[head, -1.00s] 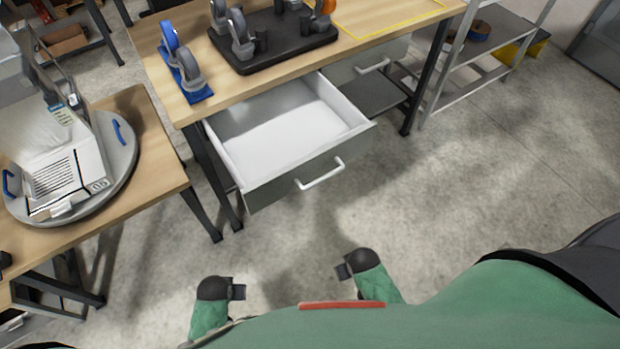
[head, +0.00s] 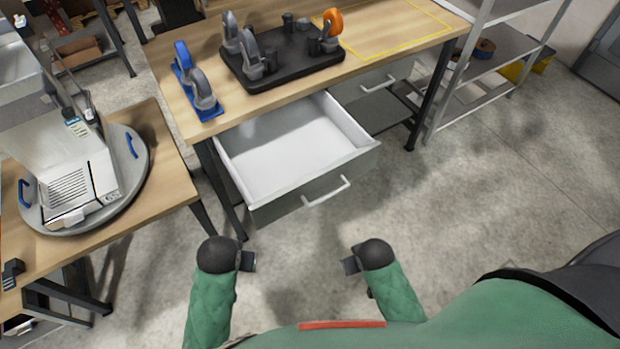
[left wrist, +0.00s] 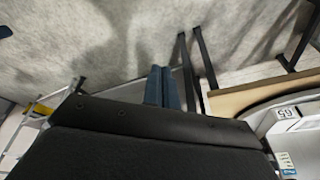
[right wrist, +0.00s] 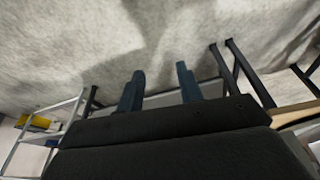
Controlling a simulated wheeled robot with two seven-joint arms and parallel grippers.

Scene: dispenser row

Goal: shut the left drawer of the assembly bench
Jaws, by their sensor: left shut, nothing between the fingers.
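The left drawer (head: 295,150) of the assembly bench (head: 285,95) stands pulled far out, its white inside empty. Its grey front (head: 318,190) carries a white bar handle (head: 327,192). My left gripper (head: 250,261) is below and left of the drawer front in the head view, apart from it. In the left wrist view its fingers (left wrist: 163,88) are together with nothing between them. My right gripper (head: 348,266) is below the handle in the head view, also apart from it. In the right wrist view its fingers (right wrist: 160,88) are spread and empty.
A second drawer (head: 380,82) at the right is shut. A black fixture board (head: 285,70) and blue clamp piece (head: 195,85) sit on the bench. A side table (head: 165,190) with a machine (head: 70,170) stands left; a metal shelf (head: 490,70) stands right. The floor before the drawer is clear.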

